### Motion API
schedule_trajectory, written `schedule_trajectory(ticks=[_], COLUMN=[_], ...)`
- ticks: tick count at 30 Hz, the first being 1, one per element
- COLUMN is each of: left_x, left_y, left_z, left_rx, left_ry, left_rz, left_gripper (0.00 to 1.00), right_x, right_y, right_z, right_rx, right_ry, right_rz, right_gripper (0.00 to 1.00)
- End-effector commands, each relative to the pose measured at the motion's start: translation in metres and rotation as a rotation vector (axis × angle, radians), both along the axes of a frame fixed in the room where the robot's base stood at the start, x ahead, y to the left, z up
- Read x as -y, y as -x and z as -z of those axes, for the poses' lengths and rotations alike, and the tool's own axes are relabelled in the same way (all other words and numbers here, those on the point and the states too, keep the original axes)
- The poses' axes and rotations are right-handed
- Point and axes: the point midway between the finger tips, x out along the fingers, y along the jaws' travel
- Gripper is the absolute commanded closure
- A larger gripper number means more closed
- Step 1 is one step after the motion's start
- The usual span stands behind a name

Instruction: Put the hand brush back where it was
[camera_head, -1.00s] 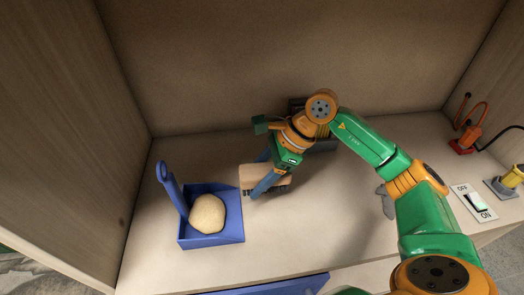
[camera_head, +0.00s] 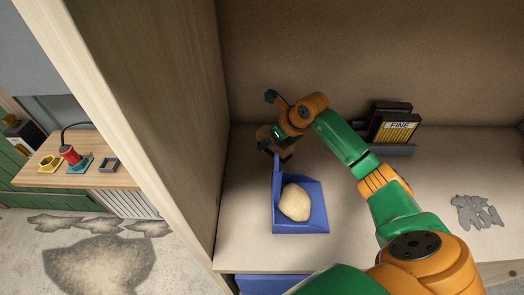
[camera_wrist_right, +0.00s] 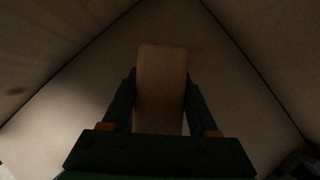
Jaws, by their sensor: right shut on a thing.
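The hand brush (camera_wrist_right: 162,85) shows as a tan block in the right wrist view, clamped between the two dark fingers of my right gripper (camera_wrist_right: 160,110). In the head view my right gripper (camera_head: 274,146) is at the left end of the shelf, close to the back left corner, just behind the blue dustpan. The brush is mostly hidden there by the gripper. The blue dustpan (camera_head: 318,222) lies on the shelf with its handle (camera_head: 277,167) pointing up, and a beige lump (camera_head: 296,202) sits in it. My left gripper is out of view.
A wooden side wall (camera_head: 175,120) stands close left of my right gripper. Black boxes, one marked FINE (camera_head: 397,128), stand in a grey holder at the back. Grey scraps (camera_head: 478,211) lie at the right. A side table (camera_head: 110,177) holds small coloured items further left.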

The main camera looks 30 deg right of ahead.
Motion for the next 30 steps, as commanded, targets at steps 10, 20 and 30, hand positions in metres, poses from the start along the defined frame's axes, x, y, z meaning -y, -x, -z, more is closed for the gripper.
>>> schedule_trajectory(ticks=[10,20,30], left_x=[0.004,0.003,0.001], left_y=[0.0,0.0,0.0], left_z=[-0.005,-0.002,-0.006], left_rx=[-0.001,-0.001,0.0], left_ry=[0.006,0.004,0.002], left_rz=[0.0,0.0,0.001], left_gripper=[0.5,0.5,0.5], right_x=[-0.001,-0.001,-0.001], right_y=[0.0,0.0,0.0], right_z=[0.043,0.046,0.042], right_rx=[0.002,0.002,0.002], right_ry=[0.0,0.0,0.0], right_rz=[-0.003,-0.003,-0.004], right_gripper=[0.92,0.16,0.1])
